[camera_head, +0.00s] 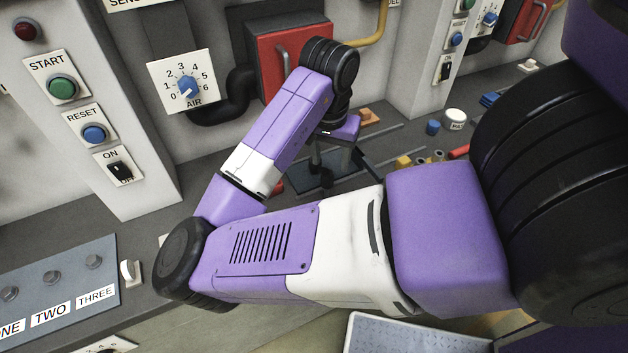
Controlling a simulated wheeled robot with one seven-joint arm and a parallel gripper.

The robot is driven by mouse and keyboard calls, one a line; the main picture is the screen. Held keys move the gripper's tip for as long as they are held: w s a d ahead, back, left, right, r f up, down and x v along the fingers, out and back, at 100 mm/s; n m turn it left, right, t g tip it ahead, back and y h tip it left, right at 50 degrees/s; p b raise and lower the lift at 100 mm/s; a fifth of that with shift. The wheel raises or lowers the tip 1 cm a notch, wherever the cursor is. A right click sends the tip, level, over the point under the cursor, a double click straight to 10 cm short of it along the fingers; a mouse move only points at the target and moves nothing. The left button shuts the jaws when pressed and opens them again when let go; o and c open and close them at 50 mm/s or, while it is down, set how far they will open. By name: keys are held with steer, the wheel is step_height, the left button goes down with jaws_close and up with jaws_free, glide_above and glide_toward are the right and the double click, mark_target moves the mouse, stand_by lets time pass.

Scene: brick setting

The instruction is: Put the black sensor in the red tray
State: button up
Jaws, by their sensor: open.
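My gripper (331,160) is at the far end of my purple and white arm, pointing down over the bench. Its two dark fingers are apart, and I see nothing held between them. A dark flat tray or plate (362,165) lies under and around the fingers. I cannot make out the black sensor; it may be hidden behind my arm or gripper. I cannot identify the red tray for sure.
A red wall box (283,50) with a handle stands behind my arm. A blue cylinder (433,127), a white tub (454,119) and a red piece (459,151) lie to the right. A button pillar (95,110) rises on the left. A pale tray (372,335) is at the bottom.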

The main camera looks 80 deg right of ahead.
mark_target(328, 181)
steer(key=shift+a+f, duration=0.15)
steer(key=shift+a, duration=0.25)
steer(key=shift+w+f, duration=0.15)
steer(key=shift+f, duration=0.2)
steer(key=shift+d+f, duration=0.15)
steer(key=shift+f, duration=1.6)
steer(key=shift+d+f, duration=0.15)
steer(key=shift+f, duration=1.55)
jaws_close()
